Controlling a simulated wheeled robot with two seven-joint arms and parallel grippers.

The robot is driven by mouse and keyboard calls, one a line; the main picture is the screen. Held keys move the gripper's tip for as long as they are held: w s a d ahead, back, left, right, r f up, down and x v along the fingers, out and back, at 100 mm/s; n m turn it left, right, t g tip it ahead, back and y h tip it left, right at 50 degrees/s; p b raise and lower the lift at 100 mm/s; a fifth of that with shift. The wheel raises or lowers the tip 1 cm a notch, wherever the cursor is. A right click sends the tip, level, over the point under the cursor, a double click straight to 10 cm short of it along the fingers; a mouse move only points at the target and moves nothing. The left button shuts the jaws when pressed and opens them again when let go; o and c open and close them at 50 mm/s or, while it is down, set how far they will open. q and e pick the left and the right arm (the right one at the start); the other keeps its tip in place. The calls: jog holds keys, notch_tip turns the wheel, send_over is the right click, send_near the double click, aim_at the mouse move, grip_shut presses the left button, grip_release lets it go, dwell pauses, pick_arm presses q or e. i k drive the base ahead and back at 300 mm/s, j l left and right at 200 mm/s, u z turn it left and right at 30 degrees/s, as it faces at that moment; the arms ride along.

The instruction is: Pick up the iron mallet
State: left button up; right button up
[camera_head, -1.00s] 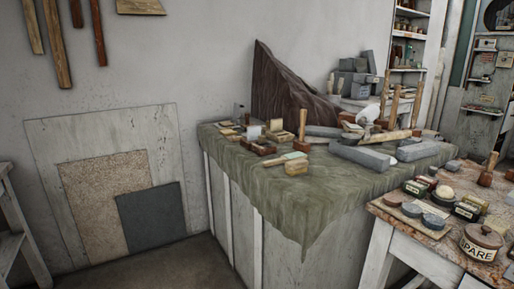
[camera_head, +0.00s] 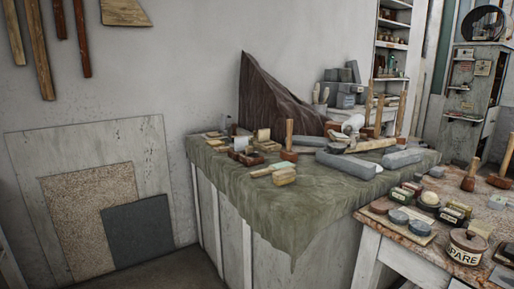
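Several mallets with wooden handles are in view, and I cannot tell which one is iron. One mallet (camera_head: 289,155) with a reddish-brown head stands handle-up on the cloth-covered table (camera_head: 300,215). Another brown-headed mallet (camera_head: 469,182) stands handle-up on the right table (camera_head: 400,232), with a further mallet (camera_head: 505,178) at the right picture edge. More upright wooden handles (camera_head: 380,112) rise at the back of the cloth-covered table, their lower ends partly hidden. Neither of my grippers is in view.
Grey stone blocks (camera_head: 345,164) and small wooden blocks (camera_head: 248,155) crowd the cloth-covered table. Boards (camera_head: 90,215) lean on the wall at left. Bare floor (camera_head: 165,277) shows between the boards and the table.

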aim_at(287, 154)
jog(key=i+j, duration=0.6)
jog(key=i+j+z, duration=0.15)
jog(key=i+j, duration=0.5)
jog(key=j, duration=0.1)
